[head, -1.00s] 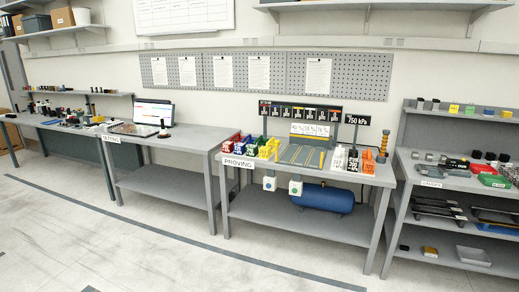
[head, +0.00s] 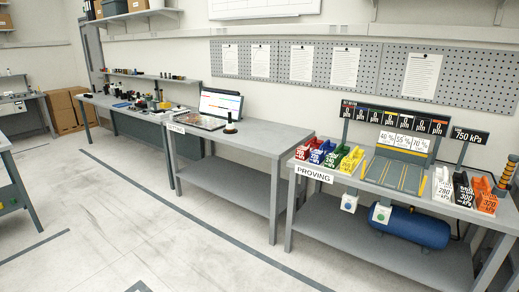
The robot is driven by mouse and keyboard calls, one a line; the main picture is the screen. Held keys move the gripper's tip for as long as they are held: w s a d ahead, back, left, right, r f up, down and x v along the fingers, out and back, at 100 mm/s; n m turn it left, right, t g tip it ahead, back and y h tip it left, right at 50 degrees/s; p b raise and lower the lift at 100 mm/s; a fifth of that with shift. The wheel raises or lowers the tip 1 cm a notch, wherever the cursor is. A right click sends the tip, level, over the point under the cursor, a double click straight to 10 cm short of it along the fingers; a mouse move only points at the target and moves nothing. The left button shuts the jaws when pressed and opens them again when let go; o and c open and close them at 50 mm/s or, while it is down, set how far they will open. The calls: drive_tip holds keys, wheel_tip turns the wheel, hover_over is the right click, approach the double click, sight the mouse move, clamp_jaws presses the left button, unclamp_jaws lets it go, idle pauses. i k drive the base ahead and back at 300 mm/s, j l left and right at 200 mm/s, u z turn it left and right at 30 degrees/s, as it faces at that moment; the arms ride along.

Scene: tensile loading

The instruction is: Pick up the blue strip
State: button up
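I cannot make out a blue strip in this view. The proving table (head: 318,185) stands at the right. On it is a grey panel (head: 393,174) with narrow yellow lines or strips, too small to tell apart. Small bins in red (head: 305,148), blue (head: 322,151), green (head: 334,158) and yellow (head: 351,160) stand at its left. White (head: 443,188), dark (head: 464,190) and orange (head: 486,197) bins stand at its right. My gripper is not in view.
A second table (head: 255,139) with a laptop (head: 220,105) stands left of the proving table. A longer bench (head: 105,101) lies beyond it. A blue tank (head: 415,228) is under the proving table. Another table edge (head: 8,192) is at the far left. The floor (head: 140,215) between is clear.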

sight(317, 157)
drive_tip(key=i+j, duration=0.1)
drive_tip(key=i, duration=0.35)
drive_tip(key=i+j, duration=0.1)
drive_tip(key=i, duration=0.4)
drive_tip(key=i+j+z, duration=0.1)
drive_tip(key=i, duration=0.35)
drive_tip(key=i+j, duration=0.15)
drive_tip(key=i, duration=0.3)
drive_tip(key=i+j+z, duration=0.15)
drive_tip(key=i+z, duration=0.15)
drive_tip(key=z, duration=0.15)
drive_tip(key=i+j+z, duration=0.25)
drive_tip(key=z, duration=0.25)
drive_tip(key=i+j+z, duration=0.3)
drive_tip(key=z, duration=0.15)
drive_tip(key=i+j+z, duration=0.15)
drive_tip(key=j+z, duration=0.3)
drive_tip(key=i+j+z, duration=0.15)
drive_tip(key=j+z, duration=0.3)
drive_tip(key=j, duration=0.4)
drive_tip(key=j+z, duration=0.4)
drive_tip(key=j, duration=0.4)
